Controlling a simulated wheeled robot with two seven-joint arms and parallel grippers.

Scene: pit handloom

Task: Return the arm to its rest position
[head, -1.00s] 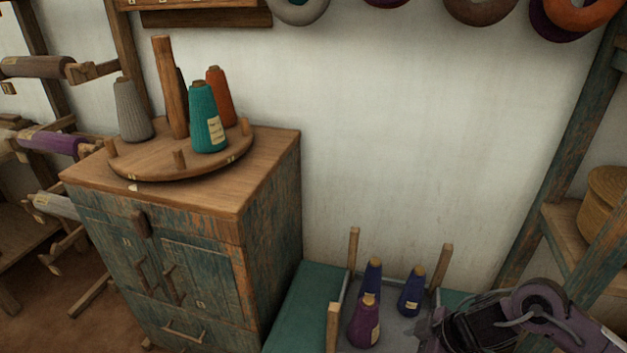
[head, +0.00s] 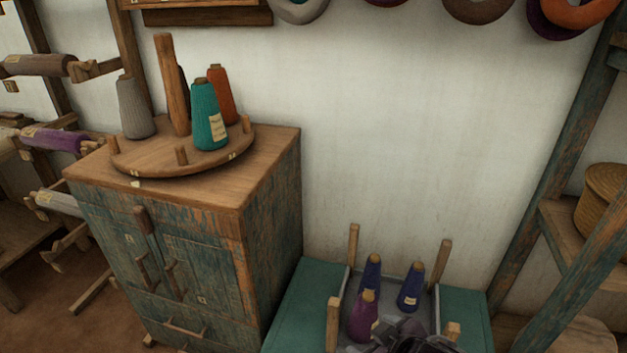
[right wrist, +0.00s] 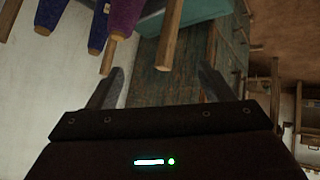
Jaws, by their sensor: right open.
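My right gripper shows in the right wrist view (right wrist: 160,88) with its two fingers spread apart and nothing between them. In the head view only a dark part of my right arm shows at the bottom edge, in front of the grey tray (head: 434,304). In the tray stand a purple yarn cone (head: 363,318) and two blue cones (head: 371,275) (head: 411,288), upright. The cones also show at the top left of the right wrist view (right wrist: 124,15), apart from the fingers. My left gripper is not in view.
A blue-green cabinet (head: 275,235) stands left of the tray and carries a round wooden stand (head: 150,168) with teal, grey and orange cones. Wooden posts (head: 353,245) rise at the tray's corners. A slanted frame post (head: 550,165) and a basket (head: 600,200) are at the right.

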